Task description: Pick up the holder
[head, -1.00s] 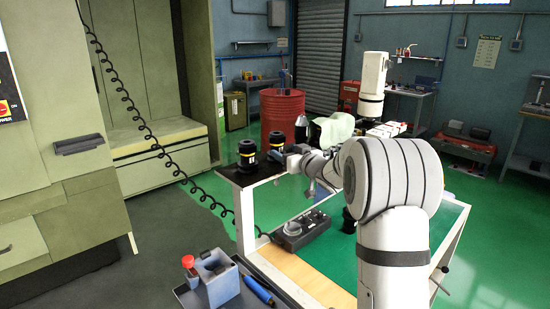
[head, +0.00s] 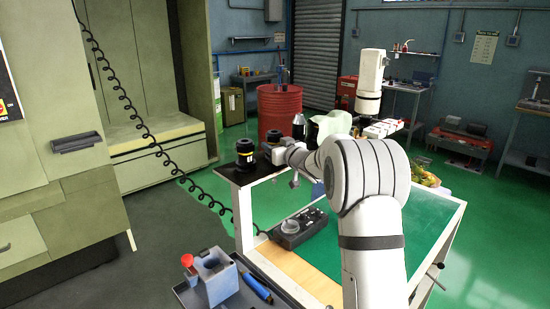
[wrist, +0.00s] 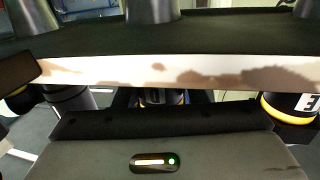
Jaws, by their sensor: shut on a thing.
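Two black holders with yellow bands show at the dark top of the cart in the head view. The left holder (head: 245,150) stands upright and clear of my gripper. The right holder (head: 273,138) is at my gripper (head: 277,154), which is shut on it and hides its lower part. Whether it is lifted off the surface cannot be told. In the wrist view a holder with a yellow band (wrist: 161,97) shows only in part, beyond my gripper's housing; my fingertips are not clear there.
Another yellow-banded holder (wrist: 290,106) is at the right of the wrist view. A pale shelf edge (wrist: 150,72) crosses that view. A control box (head: 300,228), a grey-blue block (head: 215,275) and a red drum (head: 280,108) are nearby. The green cart surface (head: 330,255) has free room.

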